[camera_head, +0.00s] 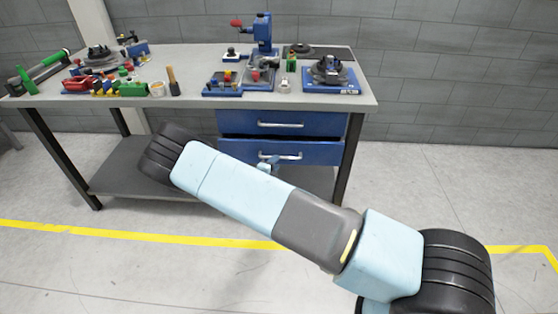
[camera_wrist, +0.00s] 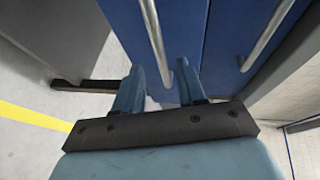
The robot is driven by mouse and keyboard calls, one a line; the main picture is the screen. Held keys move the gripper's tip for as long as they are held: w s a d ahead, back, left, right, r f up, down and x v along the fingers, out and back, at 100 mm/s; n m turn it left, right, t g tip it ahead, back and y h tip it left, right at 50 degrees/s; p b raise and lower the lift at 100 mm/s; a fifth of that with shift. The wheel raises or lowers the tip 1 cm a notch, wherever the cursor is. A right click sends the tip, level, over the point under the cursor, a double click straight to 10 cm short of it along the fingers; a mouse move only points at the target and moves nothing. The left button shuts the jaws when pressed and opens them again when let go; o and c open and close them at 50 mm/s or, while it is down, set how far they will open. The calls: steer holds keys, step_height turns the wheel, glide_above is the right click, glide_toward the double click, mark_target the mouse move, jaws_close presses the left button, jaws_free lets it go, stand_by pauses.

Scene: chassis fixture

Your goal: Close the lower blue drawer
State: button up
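The lower blue drawer (camera_head: 235,152) is under the right side of the workbench, with a silver bar handle. A dark strip shows above its front, so it seems to stand slightly out; how far I cannot tell. My gripper (camera_head: 268,162) is in front of this drawer, near the left end of its handle, and my arm hides part of the front. In the wrist view the lower drawer (camera_wrist: 122,20) fills the middle. My gripper (camera_wrist: 160,78) is open there, its two fingers apart, with the end of the handle (camera_wrist: 155,40) appearing between them. Contact cannot be told.
The upper blue drawer (camera_head: 240,122) is directly above; its handle (camera_wrist: 268,35) shows in the wrist view. The workbench top (camera_head: 190,98) carries several tools and fixtures. A dark table leg (camera_head: 350,155) stands right of the drawers, and a lower shelf (camera_head: 120,165) lies left.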

mark_target(292, 149)
steer(key=shift+x, duration=2.3)
steer(key=shift+c, duration=0.3)
jaws_close()
